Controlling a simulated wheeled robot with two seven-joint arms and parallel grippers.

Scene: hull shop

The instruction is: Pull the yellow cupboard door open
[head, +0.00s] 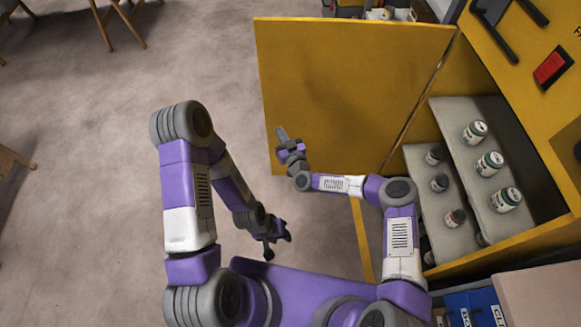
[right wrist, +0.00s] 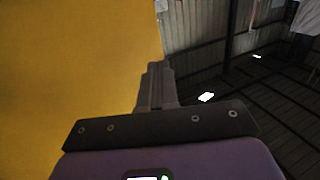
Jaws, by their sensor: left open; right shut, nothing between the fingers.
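The yellow cupboard door (head: 345,80) stands wide open in the head view, swung out to the left from the cupboard (head: 515,85). Its broad inner face is turned towards me. My right gripper (head: 282,134) is shut and empty, in front of that face near the door's free left edge. In the right wrist view the door (right wrist: 70,70) fills the left side, beside the shut fingers (right wrist: 157,85). I cannot tell whether they touch it. My left gripper (head: 277,246) is open and empty, low over the floor, away from the door.
Grey shelves (head: 455,115) inside the cupboard hold several jars (head: 489,163). Blue boxes (head: 470,308) and a pale box top (head: 540,295) are at the lower right. Wooden chairs (head: 115,20) stand at the upper left. The floor (head: 80,200) on the left is mostly clear.

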